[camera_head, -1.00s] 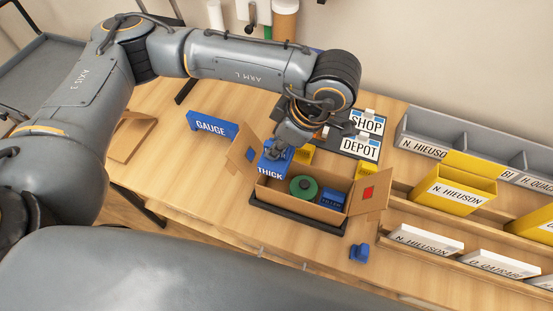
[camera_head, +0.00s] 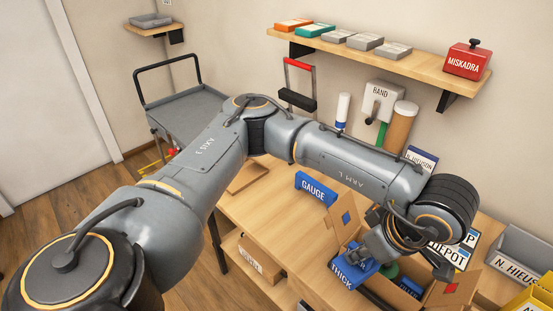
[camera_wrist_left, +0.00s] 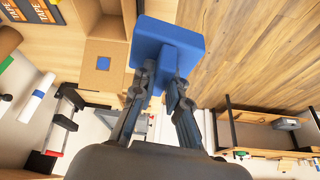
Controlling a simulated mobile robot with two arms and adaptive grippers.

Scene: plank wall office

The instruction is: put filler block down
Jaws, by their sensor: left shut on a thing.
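My left gripper (camera_head: 366,252) is shut on a blue block marked THICK (camera_head: 346,276), at the left end of an open cardboard box. The same block (camera_wrist_left: 170,42) shows between the fingertips (camera_wrist_left: 166,78) in the left wrist view. The box has its left flap (camera_head: 345,222) and right flap (camera_head: 442,293) spread out. Inside it are a green round thing (camera_head: 390,271) and another blue block (camera_head: 411,287), partly hidden by my wrist. I cannot tell whether the held block touches anything below. My right gripper is not in view.
A blue piece marked GAUGE (camera_head: 316,188) stands on the wooden table (camera_head: 262,215) left of the box. A sign reading DEPOT (camera_head: 449,253) stands behind the box. A wall shelf (camera_head: 400,55) runs above.

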